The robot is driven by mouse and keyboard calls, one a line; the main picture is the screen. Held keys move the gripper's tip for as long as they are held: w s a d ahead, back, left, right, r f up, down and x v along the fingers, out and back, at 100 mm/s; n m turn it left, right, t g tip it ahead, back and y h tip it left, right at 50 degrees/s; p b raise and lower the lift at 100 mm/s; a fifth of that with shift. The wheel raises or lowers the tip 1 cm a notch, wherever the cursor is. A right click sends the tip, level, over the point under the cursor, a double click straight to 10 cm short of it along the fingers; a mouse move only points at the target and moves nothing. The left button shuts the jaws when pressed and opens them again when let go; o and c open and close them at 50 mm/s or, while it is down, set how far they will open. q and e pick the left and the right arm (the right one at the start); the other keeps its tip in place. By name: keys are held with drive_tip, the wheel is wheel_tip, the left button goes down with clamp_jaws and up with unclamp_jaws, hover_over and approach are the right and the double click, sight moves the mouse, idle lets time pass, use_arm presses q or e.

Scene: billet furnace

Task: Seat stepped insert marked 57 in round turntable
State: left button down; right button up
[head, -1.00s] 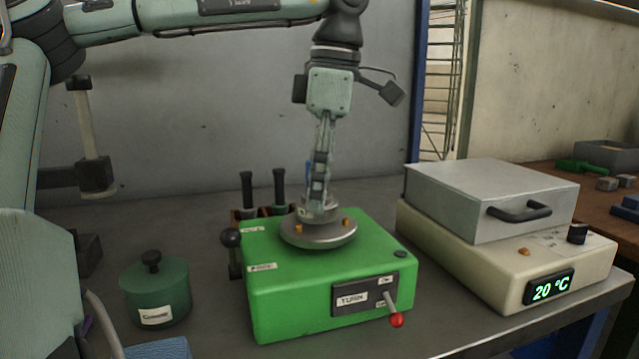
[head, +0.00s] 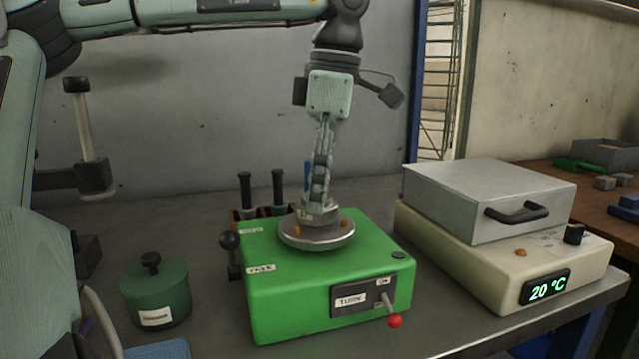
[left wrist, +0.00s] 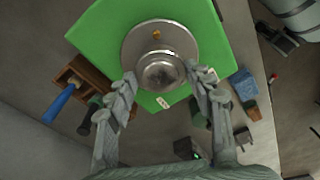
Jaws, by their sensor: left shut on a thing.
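The round turntable (head: 318,239) is a grey metal disc with orange studs on top of a green box (head: 290,281). My left gripper (head: 318,208) points straight down over it and is shut on a round, stepped metal insert. My right gripper is not in view.
The green box has a red-knobbed lever (head: 394,319) in front and a black-knobbed lever (head: 230,240) at left. A dark green lidded pot (head: 155,291) stands left. A rack with black-handled tools (head: 246,193) is behind. A heater box showing 20 °C (head: 508,250) stands right.

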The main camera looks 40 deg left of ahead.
sight(329, 197)
use_arm(q)
drive_tip(key=shift+f+b, duration=0.3)
drive_tip(key=shift+f, duration=0.1)
idle(0.5)
drive_tip(key=c, duration=0.9)
unclamp_jaws()
drive_tip(key=shift+w+d+r+p, duration=0.15)
drive_tip(key=shift+r+p, duration=0.5)
drive_tip(key=shift+r, duration=0.85)
wheel_tip(329, 197, up, 8)
drive_tip(key=shift+w+d, duration=0.25)
drive_tip(key=shift+d, duration=0.1)
drive_tip(key=shift+f, duration=0.15)
